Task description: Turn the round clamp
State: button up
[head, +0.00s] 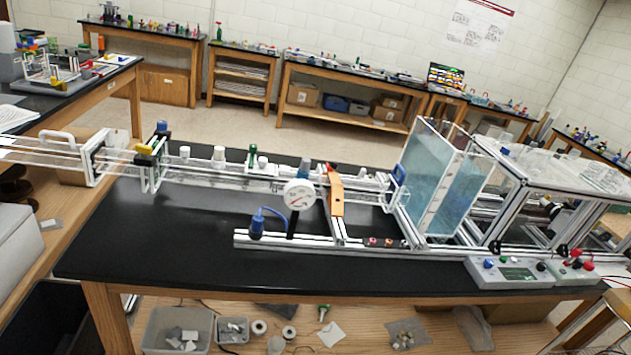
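An aluminium extrusion frame (285,241) lies along a black-topped bench in the head view. A round white dial (299,193) with a red mark stands on a black post on this frame. Small round black knobs (494,247) sit on the frame's right part, below the clear tank. I cannot tell which of these round parts, if any, is the round clamp; they are small at this distance. An orange-tan upright bracket (337,195) stands just right of the dial. My gripper is not in view, and nothing shows touching the frame.
A clear tank of bluish liquid (437,185) stands right of the bracket. A grey control box (515,271) sits at the bench's front right. The black bench top (150,240) is clear at front left. Bins (178,330) stand on the shelf below. Other benches line the back wall.

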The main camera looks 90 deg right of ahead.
aim_at(162, 125)
jog(key=z, duration=2)
